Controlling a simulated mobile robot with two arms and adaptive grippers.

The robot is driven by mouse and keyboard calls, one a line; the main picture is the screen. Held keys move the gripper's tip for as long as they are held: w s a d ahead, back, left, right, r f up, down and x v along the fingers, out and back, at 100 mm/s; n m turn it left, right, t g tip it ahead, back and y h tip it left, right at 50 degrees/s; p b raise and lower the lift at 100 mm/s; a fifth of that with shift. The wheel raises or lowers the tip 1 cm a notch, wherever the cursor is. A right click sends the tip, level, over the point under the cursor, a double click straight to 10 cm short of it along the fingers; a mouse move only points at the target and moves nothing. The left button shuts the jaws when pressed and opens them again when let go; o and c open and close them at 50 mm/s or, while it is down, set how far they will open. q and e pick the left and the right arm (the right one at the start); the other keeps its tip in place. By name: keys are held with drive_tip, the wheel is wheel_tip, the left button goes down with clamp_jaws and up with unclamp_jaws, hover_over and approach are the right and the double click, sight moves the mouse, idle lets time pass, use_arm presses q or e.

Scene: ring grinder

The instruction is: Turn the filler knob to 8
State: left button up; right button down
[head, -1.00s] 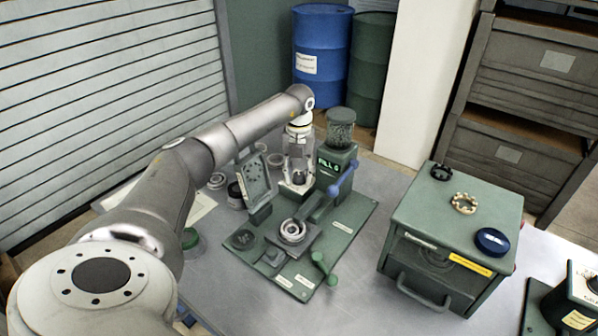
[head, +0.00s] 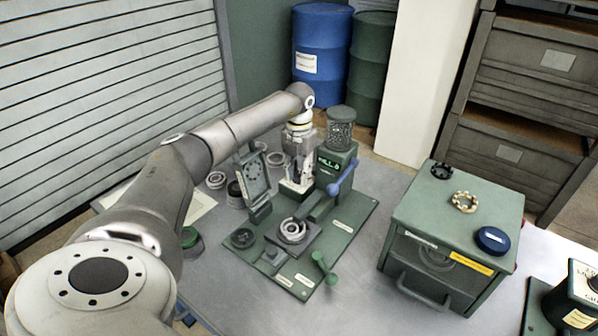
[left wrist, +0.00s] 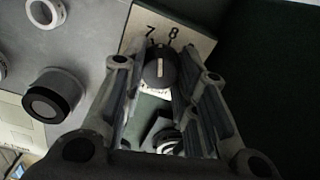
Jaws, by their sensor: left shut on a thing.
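The filler knob (left wrist: 160,70) is a dark round knob in front of a pale dial plate (left wrist: 185,40) in the left wrist view. The numbers 7 and 8 show on the plate, and the knob's light mark points up toward the space between them. My left gripper (left wrist: 160,82) has its fingers on either side of the knob and is shut on it. In the head view my left gripper (head: 298,172) is beside the green grinder (head: 335,165), hiding the knob. The small green display (head: 330,163) reads FILL with a blurred digit. My right gripper is out of view.
A blue-handled lever (head: 342,177) is at the grinder's right. A green cabinet (head: 440,215) with loose rings on top stands right. Bare table lies between base and cabinet.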

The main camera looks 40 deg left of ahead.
sight(299, 173)
use_arm(q)
drive_tip(key=shift+r+m, duration=0.1)
drive_tip(key=shift+m, duration=2)
drive_tip(key=o, duration=0.8)
wheel_tip(299, 173, up, 12)
